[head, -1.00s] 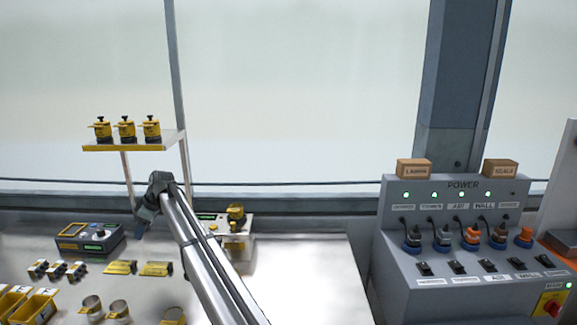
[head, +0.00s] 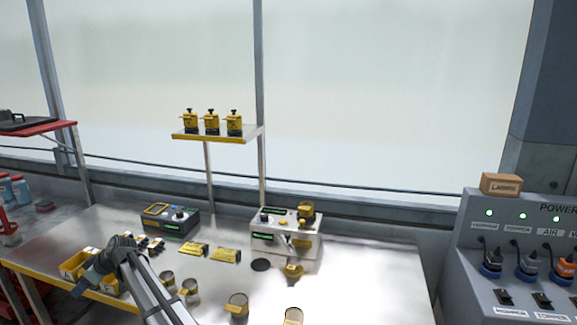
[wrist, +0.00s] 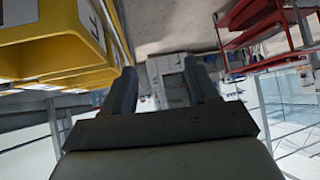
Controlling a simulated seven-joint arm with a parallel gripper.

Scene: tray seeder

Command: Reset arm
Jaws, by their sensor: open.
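My gripper (head: 82,287) is at the lower left of the head view, at the end of my arm, beside the yellow bins (head: 75,264) at the bench's front left. In the wrist view my gripper (wrist: 160,80) has its two dark fingers apart, with nothing between them. Yellow bins (wrist: 50,45) fill the upper left of that view, close to the fingers. The bench (head: 375,285) lies under and to the right of my arm.
A white machine (head: 285,240) and a dark control box (head: 170,220) stand at the bench's back. Several metal cups (head: 237,305) stand near the front. A power panel (head: 520,260) is at right, red racks (wrist: 265,35) beyond the gripper.

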